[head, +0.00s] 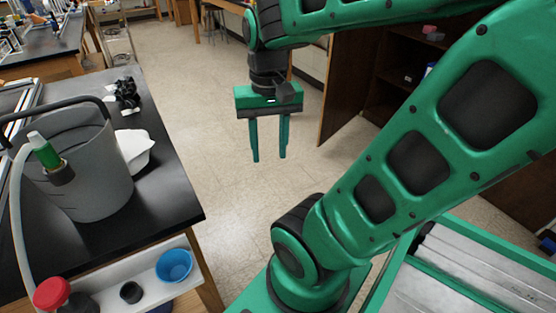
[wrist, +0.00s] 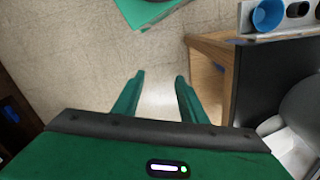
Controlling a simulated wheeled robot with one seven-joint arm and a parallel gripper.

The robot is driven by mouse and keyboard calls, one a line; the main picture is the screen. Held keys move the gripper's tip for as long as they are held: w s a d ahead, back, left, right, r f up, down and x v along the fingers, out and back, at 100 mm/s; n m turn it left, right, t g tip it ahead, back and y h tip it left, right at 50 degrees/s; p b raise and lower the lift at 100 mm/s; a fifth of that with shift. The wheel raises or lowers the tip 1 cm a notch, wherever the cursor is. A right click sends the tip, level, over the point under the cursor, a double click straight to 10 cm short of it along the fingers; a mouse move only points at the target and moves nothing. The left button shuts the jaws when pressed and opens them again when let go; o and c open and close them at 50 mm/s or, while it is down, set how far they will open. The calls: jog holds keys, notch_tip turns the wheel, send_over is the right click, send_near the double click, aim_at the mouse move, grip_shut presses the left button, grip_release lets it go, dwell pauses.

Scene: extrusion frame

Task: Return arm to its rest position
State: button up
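My gripper (head: 270,152) hangs fingers-down over the bare floor in the head view, between the black-topped bench and an open wooden cabinet. Its two green fingers are apart, with nothing between them. My green arm spans the right half of the head view, bent above my base.
A black-topped bench (head: 185,200) with a grey bucket (head: 95,165) stands at left. Its front shelf holds a blue cup (head: 174,266) and a red-capped bottle (head: 52,294). An open cabinet door (head: 345,85) is behind my arm. The floor (head: 190,100) between is clear.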

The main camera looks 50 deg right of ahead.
jog(key=shift+n, duration=0.6)
jog(key=s+f, duration=0.1)
jog(key=s, duration=0.1)
jog(key=s+f, duration=0.1)
jog(key=shift+s+d+f, duration=0.2)
jog(key=shift+d+f, duration=0.1)
jog(key=shift+f, duration=0.05)
jog(key=shift+w+f, duration=0.2)
jog(key=shift+w, duration=0.45)
